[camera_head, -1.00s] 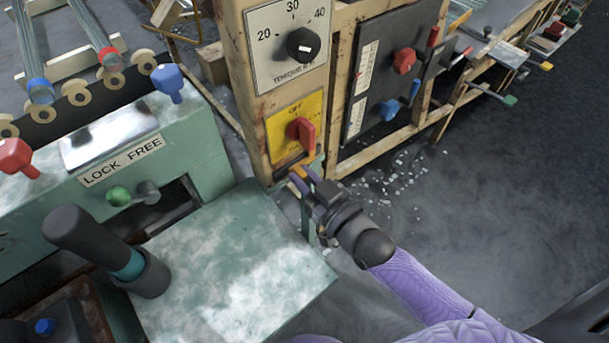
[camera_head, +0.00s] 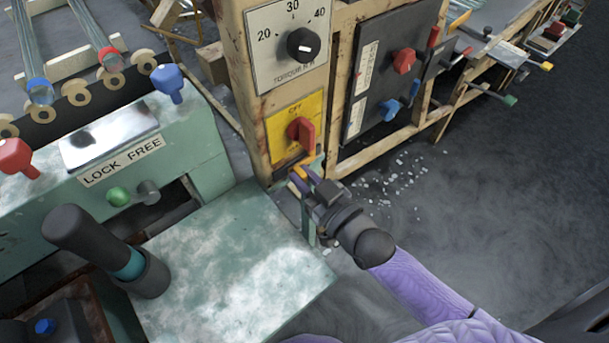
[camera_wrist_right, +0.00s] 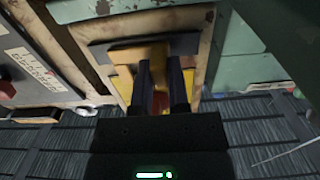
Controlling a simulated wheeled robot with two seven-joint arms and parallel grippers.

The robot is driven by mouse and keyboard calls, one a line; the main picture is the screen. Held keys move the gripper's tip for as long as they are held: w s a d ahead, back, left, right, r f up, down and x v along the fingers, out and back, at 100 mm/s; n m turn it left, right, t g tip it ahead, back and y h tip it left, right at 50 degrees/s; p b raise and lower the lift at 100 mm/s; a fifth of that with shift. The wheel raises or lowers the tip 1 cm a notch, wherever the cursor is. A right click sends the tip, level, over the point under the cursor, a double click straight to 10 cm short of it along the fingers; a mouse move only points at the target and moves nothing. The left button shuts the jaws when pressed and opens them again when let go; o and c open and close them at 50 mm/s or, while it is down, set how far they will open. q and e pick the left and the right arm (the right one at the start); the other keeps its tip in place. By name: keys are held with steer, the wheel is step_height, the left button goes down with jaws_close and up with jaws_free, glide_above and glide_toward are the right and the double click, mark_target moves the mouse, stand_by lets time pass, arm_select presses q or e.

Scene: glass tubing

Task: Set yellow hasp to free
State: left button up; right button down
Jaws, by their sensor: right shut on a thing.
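The yellow hasp (camera_head: 300,172) is a small yellow-orange bar low on the cream post, just under the yellow plate with the red switch. It also shows in the right wrist view (camera_wrist_right: 132,55), lying across the fingertips in front of a dark plate. My right gripper (camera_head: 305,181) reaches it from the lower right and is shut on it; in the right wrist view its two dark fingers (camera_wrist_right: 160,68) stand close together at the bar. The fingers hide part of the hasp, and its mark for free or locked cannot be read. My left gripper is not in view.
A red switch (camera_head: 302,131) and a black torque dial (camera_head: 303,45) sit above the hasp. A green machine with a LOCK FREE label (camera_head: 122,162) and a flat green top (camera_head: 235,255) stands left of my right arm. Open floor (camera_head: 480,210) lies to the right.

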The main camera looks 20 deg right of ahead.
mark_target(278, 175)
steer(key=shift+a, duration=0.1)
steer(key=shift+s+a+r+p, duration=0.1)
steer(key=shift+s+a+p, duration=0.2)
steer(key=shift+a, duration=0.2)
steer(key=shift+s+a+p, duration=0.15)
steer(key=shift+a+p, duration=0.25)
steer(key=shift+a, duration=0.3)
steer(key=shift+f, duration=0.2)
steer(key=c, duration=0.6)
jaws_free()
steer(key=shift+s+a, duration=0.1)
